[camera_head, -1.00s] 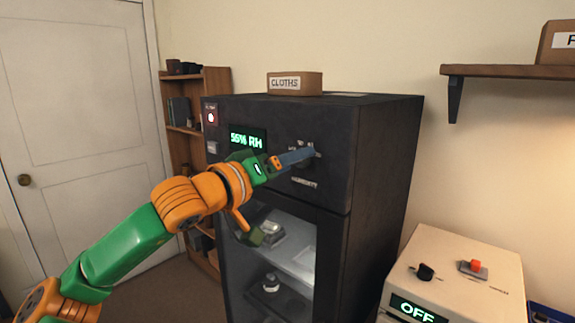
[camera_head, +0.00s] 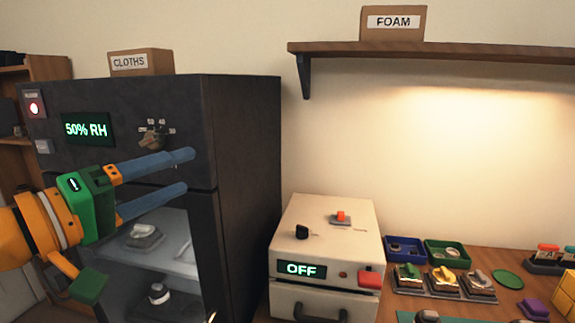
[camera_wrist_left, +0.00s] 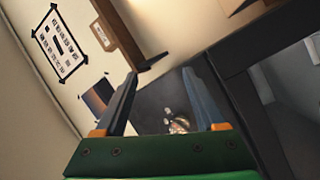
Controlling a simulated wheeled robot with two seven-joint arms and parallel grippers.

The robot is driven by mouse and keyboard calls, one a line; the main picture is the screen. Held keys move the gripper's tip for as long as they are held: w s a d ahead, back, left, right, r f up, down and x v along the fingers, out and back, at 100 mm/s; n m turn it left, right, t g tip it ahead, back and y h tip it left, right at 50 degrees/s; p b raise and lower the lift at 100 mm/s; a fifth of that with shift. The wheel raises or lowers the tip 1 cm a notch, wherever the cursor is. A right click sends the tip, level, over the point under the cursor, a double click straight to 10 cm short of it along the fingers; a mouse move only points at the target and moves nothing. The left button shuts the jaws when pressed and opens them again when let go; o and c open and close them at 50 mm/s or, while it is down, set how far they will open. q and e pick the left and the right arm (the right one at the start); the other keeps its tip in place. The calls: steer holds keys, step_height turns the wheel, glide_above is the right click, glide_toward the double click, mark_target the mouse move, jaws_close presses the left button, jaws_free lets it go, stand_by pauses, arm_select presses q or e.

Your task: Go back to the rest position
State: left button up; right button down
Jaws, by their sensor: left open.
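My left gripper (camera_head: 185,172) is in front of the black cabinet (camera_head: 240,190), below and beside its knob (camera_head: 152,137). Its two blue fingers are apart with nothing between them, and it also shows open in the left wrist view (camera_wrist_left: 160,95). In that view the knob (camera_wrist_left: 180,124) lies beyond the fingers, apart from them. The cabinet's display (camera_head: 87,128) reads 50% RH. My right gripper does not show in either view.
A beige box (camera_head: 335,245) with an OFF display stands right of the cabinet. The wooden table (camera_head: 500,262) holds trays and several small parts. A wall shelf (camera_head: 440,52) carries a FOAM box (camera_head: 393,22). A CLOTHS box (camera_head: 140,63) sits on the cabinet.

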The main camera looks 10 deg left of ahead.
arm_select(q)
steer(key=s+d+f+n+h, duration=0.1)
steer(key=d+f+n+h, duration=0.1)
steer(key=d+n+h, duration=0.9)
steer(key=w+a+f+n+t+y, duration=0.25)
steer(key=a+f+n+y, duration=0.35)
steer(key=n+y, duration=0.7)
steer(key=w+a+f+n+t+y, duration=0.2)
steer(key=a+f+n+t+y, duration=0.35)
steer(key=n, duration=1.35)
steer(key=s+a+f+n+g+y, duration=0.2)
steer(key=f+n+g, duration=0.35)
steer(key=f, duration=0.25)
steer(key=s+a+f+n+g+y, duration=0.1)
steer(key=a+f+n+g+y, duration=0.2)
steer(key=f+n, duration=0.45)
steer(key=s+d+f+n+g+h, duration=0.2)
steer(key=s+d+f+n+g, duration=0.3)
steer(key=s+f, duration=0.55)
steer(key=s+d+f+n+g+h, duration=0.25)
steer(key=s+d+f+g, duration=0.25)
steer(key=s+f+g, duration=0.5)
step_height(320, 180, down, 16)
steer(key=r+t, duration=0.1)
steer(key=t, duration=0.1)
steer(key=s+a+f+g, duration=0.1)
steer(key=s+a+f, duration=0.1)
steer(key=s+f, duration=0.8)
steer(key=s, duration=0.3)
steer(key=shift+f+m+g, duration=0.35)
